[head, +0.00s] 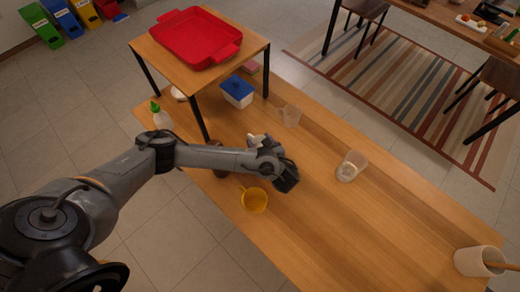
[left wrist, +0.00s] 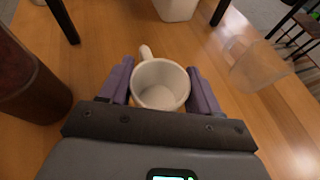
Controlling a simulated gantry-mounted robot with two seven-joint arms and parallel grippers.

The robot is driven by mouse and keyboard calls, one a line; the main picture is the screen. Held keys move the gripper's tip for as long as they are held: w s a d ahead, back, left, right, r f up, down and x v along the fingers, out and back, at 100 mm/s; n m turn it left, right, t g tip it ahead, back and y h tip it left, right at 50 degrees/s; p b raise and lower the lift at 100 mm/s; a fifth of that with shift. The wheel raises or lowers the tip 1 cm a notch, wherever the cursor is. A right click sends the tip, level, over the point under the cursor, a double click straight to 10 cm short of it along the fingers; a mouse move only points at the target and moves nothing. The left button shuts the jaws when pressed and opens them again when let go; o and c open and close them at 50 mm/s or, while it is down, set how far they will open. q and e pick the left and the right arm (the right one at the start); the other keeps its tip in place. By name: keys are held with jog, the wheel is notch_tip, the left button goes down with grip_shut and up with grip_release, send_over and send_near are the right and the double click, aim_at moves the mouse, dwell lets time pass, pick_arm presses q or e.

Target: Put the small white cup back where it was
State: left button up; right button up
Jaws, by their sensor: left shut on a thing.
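The small white cup (left wrist: 160,84) sits between the two purple fingers of my left gripper (left wrist: 162,88) in the left wrist view. Its open mouth faces the camera and its handle points up and to the left. The gripper is shut on it. In the head view my left gripper (head: 268,143) is over the wooden table (head: 330,230), and a small white part of the cup (head: 256,138) shows beside it. I cannot tell whether the cup touches the table. My right gripper is not in view.
A yellow cup (head: 254,200) stands close to my left gripper. A clear jug (head: 289,116), a blue-lidded container (head: 237,92) and a clear beaker (head: 351,166) are nearby. A dark red cylinder (left wrist: 28,85) stands left. A raised shelf holds a red tray (head: 195,38).

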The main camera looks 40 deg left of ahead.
pick_arm(q)
jog(key=shift+f, duration=1.95)
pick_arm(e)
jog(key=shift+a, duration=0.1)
pick_arm(q)
jog(key=o, duration=1.3)
